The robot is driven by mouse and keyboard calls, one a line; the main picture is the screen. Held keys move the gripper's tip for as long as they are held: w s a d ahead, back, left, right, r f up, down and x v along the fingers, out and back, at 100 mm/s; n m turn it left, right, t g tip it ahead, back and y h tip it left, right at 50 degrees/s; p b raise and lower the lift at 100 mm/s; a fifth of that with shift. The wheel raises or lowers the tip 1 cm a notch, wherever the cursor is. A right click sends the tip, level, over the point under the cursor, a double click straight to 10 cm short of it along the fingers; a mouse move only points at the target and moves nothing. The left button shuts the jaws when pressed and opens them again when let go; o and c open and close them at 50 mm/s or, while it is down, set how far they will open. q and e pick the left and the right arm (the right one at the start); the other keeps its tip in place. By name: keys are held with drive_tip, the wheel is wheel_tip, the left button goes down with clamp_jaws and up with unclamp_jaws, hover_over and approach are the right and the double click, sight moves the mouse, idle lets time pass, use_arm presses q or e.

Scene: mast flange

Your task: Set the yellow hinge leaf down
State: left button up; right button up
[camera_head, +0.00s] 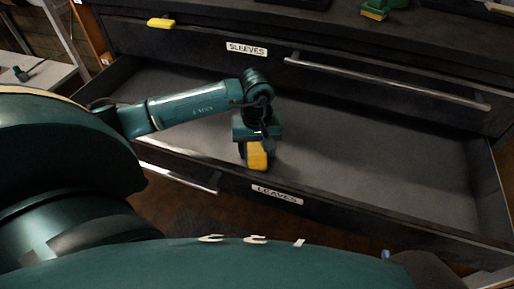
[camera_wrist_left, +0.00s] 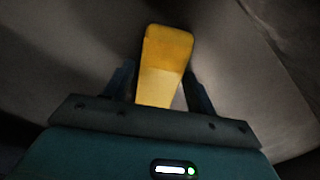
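The yellow hinge leaf (camera_head: 257,155) is between the fingers of my left gripper (camera_head: 255,144), near the front wall of the open drawer labelled LEAVES (camera_head: 277,194). In the left wrist view the leaf (camera_wrist_left: 167,62) sticks out past the fingertips, with a dark finger of the gripper (camera_wrist_left: 160,82) close on each side. The gripper looks shut on it. I cannot tell whether the leaf touches the drawer floor. My right gripper is not in view.
The drawer floor (camera_head: 375,145) is bare to the right of my gripper. Above it is a closed drawer labelled SLEEVES (camera_head: 247,48) with a long metal handle (camera_head: 385,80). Another yellow piece (camera_head: 161,22) and a green-and-yellow object (camera_head: 375,11) are on the cabinet top.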

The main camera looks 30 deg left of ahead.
sight(257, 152)
use_arm(q)
drive_tip(key=shift+o, duration=1)
drive_tip(key=shift+r, duration=0.15)
wheel_tip(257, 152, up, 12)
drive_tip(key=p, duration=0.2)
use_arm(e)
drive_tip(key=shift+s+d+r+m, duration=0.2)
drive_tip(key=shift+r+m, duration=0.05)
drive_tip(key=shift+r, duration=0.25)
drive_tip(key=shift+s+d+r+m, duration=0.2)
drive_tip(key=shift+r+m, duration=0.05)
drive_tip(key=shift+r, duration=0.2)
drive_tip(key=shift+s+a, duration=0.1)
use_arm(q)
drive_tip(key=shift+s, duration=0.1)
